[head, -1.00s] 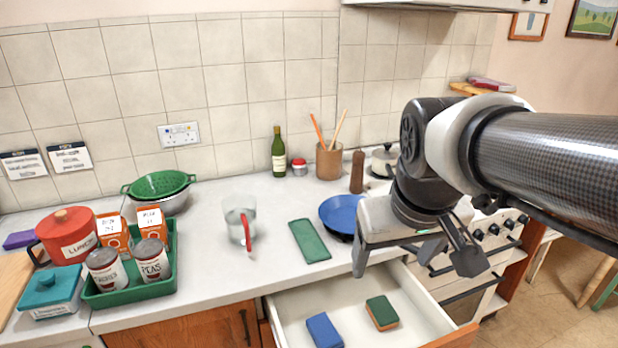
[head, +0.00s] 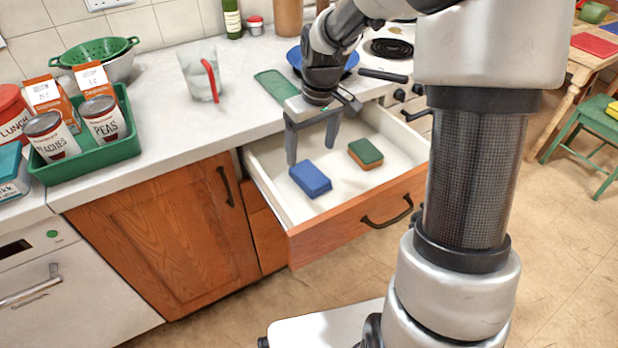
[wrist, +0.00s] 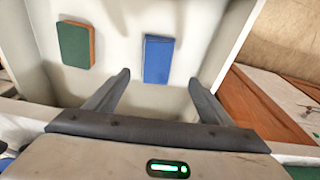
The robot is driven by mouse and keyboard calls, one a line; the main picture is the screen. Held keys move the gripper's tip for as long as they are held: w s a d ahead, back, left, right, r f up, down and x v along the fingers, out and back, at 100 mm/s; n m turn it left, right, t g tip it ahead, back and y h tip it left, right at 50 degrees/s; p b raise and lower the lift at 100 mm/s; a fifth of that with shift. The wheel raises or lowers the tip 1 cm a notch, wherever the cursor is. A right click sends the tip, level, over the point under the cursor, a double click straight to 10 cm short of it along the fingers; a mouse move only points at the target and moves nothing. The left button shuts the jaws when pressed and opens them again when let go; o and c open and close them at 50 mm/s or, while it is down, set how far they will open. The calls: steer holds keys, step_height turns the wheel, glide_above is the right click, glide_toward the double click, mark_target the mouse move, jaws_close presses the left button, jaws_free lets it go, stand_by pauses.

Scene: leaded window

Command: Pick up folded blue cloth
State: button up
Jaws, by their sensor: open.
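The folded blue cloth (head: 310,178) lies flat on the floor of the open drawer (head: 350,217), towards its left front. It also shows in the wrist view (wrist: 158,59), just beyond and between my fingertips. My gripper (head: 312,156) is open and empty. It points down over the back left of the drawer, near the cloth and apart from it. In the wrist view both fingers of my gripper (wrist: 160,82) stand wide apart, with nothing between them.
A green and orange sponge (head: 365,154) lies in the drawer right of the cloth. The drawer's side walls and front rise around both. On the counter are a green cloth (head: 276,86), a blue pan (head: 345,62), a measuring jug (head: 200,75) and a green tray (head: 85,155).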

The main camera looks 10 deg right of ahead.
glide_above(310, 174)
steer(key=s, duration=0.1)
step_height(310, 174, down, 4)
steer(key=shift+a+f+b, duration=0.15)
steer(key=shift+f+b, duration=0.05)
steer(key=shift+b, duration=0.25)
steer(key=f, duration=0.1)
steer(key=f+b, duration=0.1)
steer(key=f, duration=0.1)
steer(key=f+b, duration=0.1)
steer(key=f, duration=0.1)
steer(key=shift+w+d+f, duration=0.1)
steer(key=shift+w+d, duration=0.1)
steer(key=shift+w, duration=0.2)
steer(key=c, duration=1.1)
step_height(310, 174, up, 10)
steer(key=p, duration=0.3)
